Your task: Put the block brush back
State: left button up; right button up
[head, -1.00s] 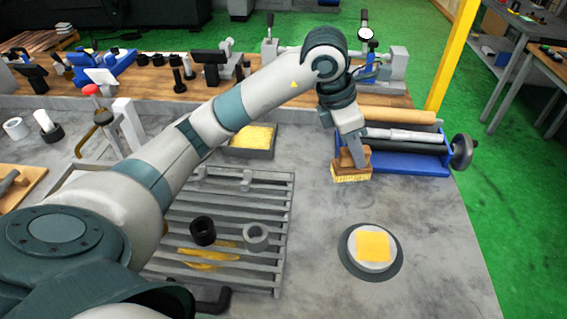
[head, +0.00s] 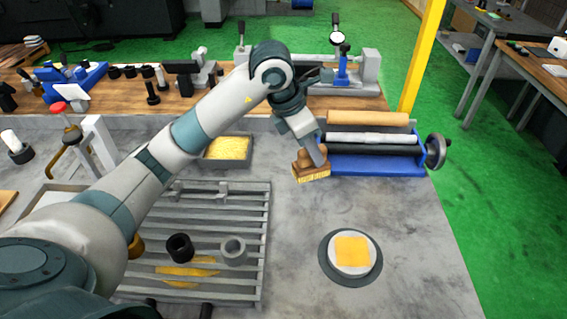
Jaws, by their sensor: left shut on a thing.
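The block brush (head: 311,175) has a brown wooden body with yellow bristles pointing down. My left gripper (head: 316,153) is shut on its top and holds it to the left of the blue roller stand. I cannot tell for sure whether the bristles touch the grey table or hang just above it. My right gripper is not in view.
The blue roller stand (head: 375,163) with a handwheel is close to the right of the brush. A yellow-filled tray (head: 227,150) lies to its left, a slatted rack (head: 222,289) at front left. A round plate (head: 337,275) with a yellow square stands in front. Bare table lies between.

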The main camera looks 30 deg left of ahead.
pick_arm(q)
jog(key=shift+w+a+f+p, duration=0.3)
jog(key=shift+a+f+p, duration=0.45)
jog(key=shift+a+f, duration=0.65)
jog(key=shift+w+a+f+p, duration=0.25)
jog(key=shift+a+f+p, duration=0.5)
jog(key=shift+a+f, duration=0.55)
jog(key=shift+w+a+f+p, duration=0.3)
jog(key=shift+a+f+p, duration=0.45)
jog(key=shift+a+f, duration=0.75)
jog(key=shift+f, duration=0.3)
jog(key=shift+f, duration=0.2)
jog(key=o, duration=0.9)
